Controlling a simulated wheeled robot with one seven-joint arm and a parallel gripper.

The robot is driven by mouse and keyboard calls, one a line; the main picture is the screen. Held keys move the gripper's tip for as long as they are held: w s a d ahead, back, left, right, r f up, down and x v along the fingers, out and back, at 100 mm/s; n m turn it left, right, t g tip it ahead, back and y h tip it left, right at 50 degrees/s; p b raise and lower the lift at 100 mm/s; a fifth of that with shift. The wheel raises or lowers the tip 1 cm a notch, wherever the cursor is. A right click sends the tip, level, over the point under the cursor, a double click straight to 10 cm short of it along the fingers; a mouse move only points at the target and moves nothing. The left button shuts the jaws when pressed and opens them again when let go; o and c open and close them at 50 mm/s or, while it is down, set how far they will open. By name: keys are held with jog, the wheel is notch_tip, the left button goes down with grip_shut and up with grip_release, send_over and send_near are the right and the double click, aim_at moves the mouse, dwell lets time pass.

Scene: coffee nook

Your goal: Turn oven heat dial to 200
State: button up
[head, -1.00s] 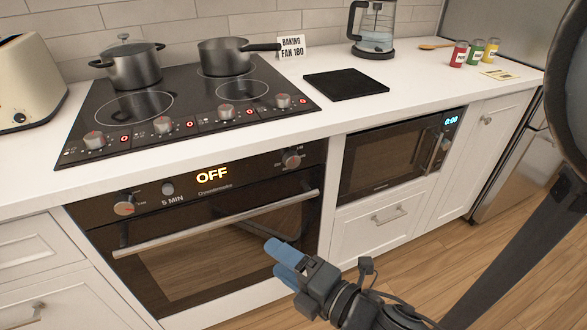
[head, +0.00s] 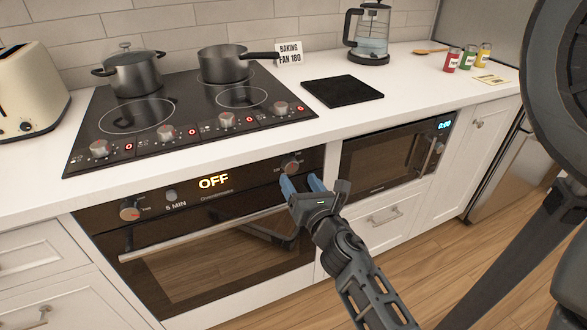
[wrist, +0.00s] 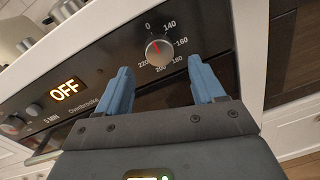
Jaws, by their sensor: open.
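The oven heat dial (head: 291,168) is a round silver knob at the right end of the black oven panel. In the wrist view the dial (wrist: 158,50) has a red mark pointing up near 0, with 140, 160, 180, 200 and 220 printed around it. The oven display (head: 213,181) reads OFF. My gripper (head: 302,183) is open, with two blue fingers just in front of and below the dial. In the wrist view the fingers (wrist: 160,72) stand left and right of the dial, apart from it, with nothing between them.
The oven handle bar (head: 220,222) runs below the panel. Another oven knob (head: 129,211) is at the panel's left end. The white counter (head: 345,112) edge and the cooktop (head: 190,115) are above. A microwave (head: 395,158) is to the right. A sign (head: 289,53) reads BAKING FAN 180.

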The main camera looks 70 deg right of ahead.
aim_at(292, 170)
jog(key=shift+p+x, duration=0.65)
jog(key=shift+x, duration=1.75)
jog(key=shift+c, duration=0.5)
jog(key=c, duration=1)
jog(key=shift+o, duration=0.2)
